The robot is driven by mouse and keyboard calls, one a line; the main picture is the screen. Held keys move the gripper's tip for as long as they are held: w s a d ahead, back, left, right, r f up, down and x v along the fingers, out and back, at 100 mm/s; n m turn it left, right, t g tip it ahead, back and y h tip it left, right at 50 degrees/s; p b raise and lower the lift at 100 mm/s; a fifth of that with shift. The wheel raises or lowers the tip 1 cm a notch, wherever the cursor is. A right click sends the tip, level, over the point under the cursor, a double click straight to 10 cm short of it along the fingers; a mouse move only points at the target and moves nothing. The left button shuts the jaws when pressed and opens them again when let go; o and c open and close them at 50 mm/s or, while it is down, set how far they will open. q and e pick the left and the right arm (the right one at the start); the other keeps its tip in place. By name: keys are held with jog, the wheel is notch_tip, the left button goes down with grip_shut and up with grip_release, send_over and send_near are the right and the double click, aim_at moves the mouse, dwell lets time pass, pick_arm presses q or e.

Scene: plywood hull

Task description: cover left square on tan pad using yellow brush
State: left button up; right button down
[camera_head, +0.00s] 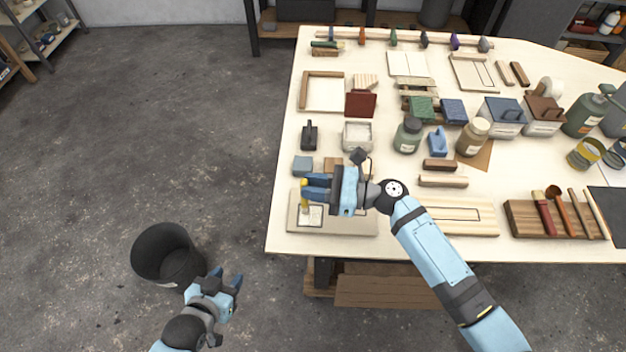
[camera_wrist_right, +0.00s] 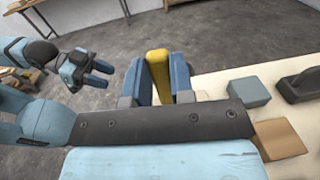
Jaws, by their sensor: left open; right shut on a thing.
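The tan pad (camera_head: 350,222) lies at the table's near left edge. Its left square (camera_head: 314,221) is outlined in dark lines and looks pale inside; how much of it is coated I cannot tell. My right gripper (camera_head: 306,190) is shut on the yellow brush (camera_head: 304,200) above the left square. The brush points down, and its lower end is at or just over the square; contact is unclear. In the right wrist view the yellow handle (camera_wrist_right: 158,75) sits between the blue fingers. My left gripper (camera_head: 228,281) is open and empty, off the table beside the bin.
A black bin (camera_head: 167,254) stands on the floor left of the table. A grey-blue block (camera_head: 303,166), a dark-handled tool (camera_head: 309,136) and a white-filled tray (camera_head: 357,135) sit behind the pad. A board with a marked rectangle (camera_head: 455,214) lies to the right.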

jog(key=shift+s, duration=0.2)
jog(key=shift+s+p, duration=0.55)
jog(key=shift+s, duration=0.25)
jog(key=shift+w+f, duration=0.1)
jog(key=shift+w, duration=0.1)
jog(key=shift+w, duration=0.9)
jog(key=shift+w, duration=0.15)
jog(key=shift+w+b, duration=0.45)
jog(key=shift+w, duration=0.45)
